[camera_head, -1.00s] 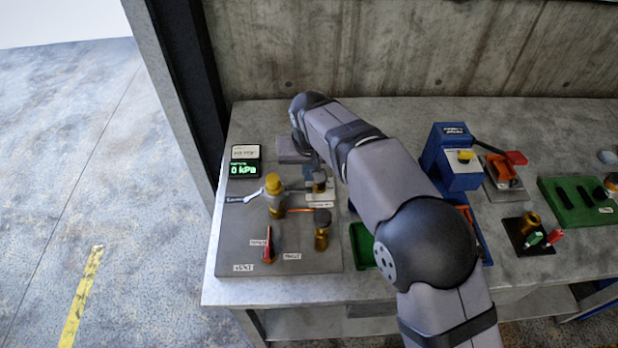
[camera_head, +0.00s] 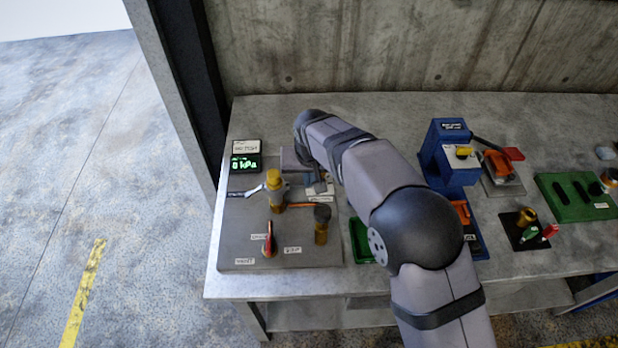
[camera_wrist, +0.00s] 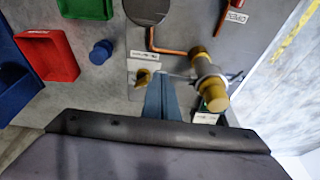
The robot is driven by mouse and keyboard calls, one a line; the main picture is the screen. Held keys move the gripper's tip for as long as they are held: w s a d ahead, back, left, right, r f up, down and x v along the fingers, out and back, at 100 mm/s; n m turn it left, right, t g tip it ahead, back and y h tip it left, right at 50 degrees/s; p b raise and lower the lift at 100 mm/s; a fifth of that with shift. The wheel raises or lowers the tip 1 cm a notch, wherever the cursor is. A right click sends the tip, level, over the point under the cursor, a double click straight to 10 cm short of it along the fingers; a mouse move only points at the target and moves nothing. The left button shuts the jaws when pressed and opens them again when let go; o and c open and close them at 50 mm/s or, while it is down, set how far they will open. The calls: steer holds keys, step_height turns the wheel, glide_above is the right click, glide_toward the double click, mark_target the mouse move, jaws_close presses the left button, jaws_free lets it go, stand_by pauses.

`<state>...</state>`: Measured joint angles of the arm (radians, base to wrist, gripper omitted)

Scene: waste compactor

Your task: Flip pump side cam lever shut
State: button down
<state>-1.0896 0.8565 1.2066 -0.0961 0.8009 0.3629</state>
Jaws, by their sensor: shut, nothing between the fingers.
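A brass coupling (camera_head: 274,187) stands on the grey pump panel (camera_head: 230,225) at the left of the bench. It also shows in the wrist view (camera_wrist: 208,82). A pale lever (camera_head: 251,191) sticks out left of it in the head view. In the wrist view a thin grey lever (camera_wrist: 180,75) reaches from the coupling toward my fingers. I cannot tell which lever is the pump side one. My gripper (camera_wrist: 162,80) is shut and empty, pointing down beside the coupling. I cannot tell whether it touches the grey lever. In the head view the hand is partly behind my arm.
A display (camera_head: 246,163) reads 0 kPa. A red-handled valve (camera_head: 268,240) and a dark-topped brass post (camera_head: 321,230) stand toward the panel's front. A green tray (camera_head: 361,243) and a blue press (camera_head: 447,160) are at the right. Copper pipe runs near the coupling.

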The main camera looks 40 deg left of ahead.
steer(key=f+g+y+b, duration=0.1)
steer(key=b, duration=0.2)
steer(key=f+g+y+b, duration=0.1)
steer(key=f+b, duration=0.1)
steer(key=b, duration=0.2)
steer(key=w+d+f+g+y+b, duration=0.1)
steer(key=b, duration=0.3)
steer(key=shift+f+m+g+y, duration=0.15)
steer(key=shift+m+g+y, duration=0.15)
steer(key=shift+m+y, duration=0.1)
step_height(320, 180, down, 2)
steer(key=g+y+b, duration=0.2)
steer(key=b, duration=0.7)
steer(key=shift+f+m+y, duration=0.1)
steer(key=shift+m+y, duration=0.2)
steer(key=g+y+b, duration=0.1)
steer(key=b, duration=0.1)
steer(key=f+b, duration=0.1)
steer(key=b, duration=0.2)
steer(key=f+g+y+b, duration=0.1)
steer(key=b, duration=0.2)
steer(key=shift+s+a+m+g+y, duration=0.3)
steer(key=shift+a, duration=0.05)
steer(key=shift+a+r, duration=0.1)
steer(key=shift+r, duration=0.45)
steer(key=shift+s, duration=0.1)
steer(key=shift+r+p, duration=0.25)
steer(key=shift+p, duration=0.1)
steer(key=shift+r+p, duration=0.3)
steer(key=shift+r, duration=0.25)
